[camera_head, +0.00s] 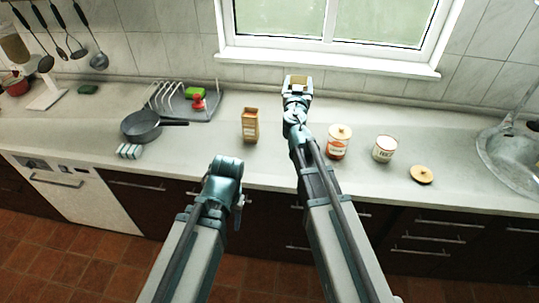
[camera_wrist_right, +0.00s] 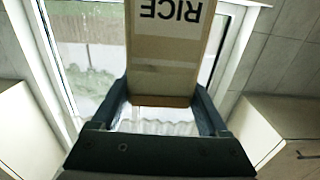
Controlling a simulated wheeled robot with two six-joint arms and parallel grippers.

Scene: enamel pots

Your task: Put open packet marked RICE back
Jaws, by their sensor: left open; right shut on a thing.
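The packet marked RICE (camera_wrist_right: 165,60) is a light brown box, held between the fingers of my right gripper (camera_wrist_right: 165,112). Its lettering is upside down in the right wrist view. In the head view the packet (camera_head: 297,79) shows small at the end of my right arm, in front of the window; its opening cannot be made out. My right gripper (camera_head: 297,92) is shut on it. My left gripper (camera_head: 238,203) is low in front of the counter's edge, away from the packet; its fingers are mostly hidden.
Another brown packet (camera_head: 250,125) stands on the counter (camera_head: 290,165). To the right are a lidded pot (camera_head: 337,148), an open white pot (camera_head: 384,150), a loose wooden lid (camera_head: 422,174) and the sink (camera_head: 510,150). To the left are a pan (camera_head: 140,125) and a dish rack (camera_head: 180,103).

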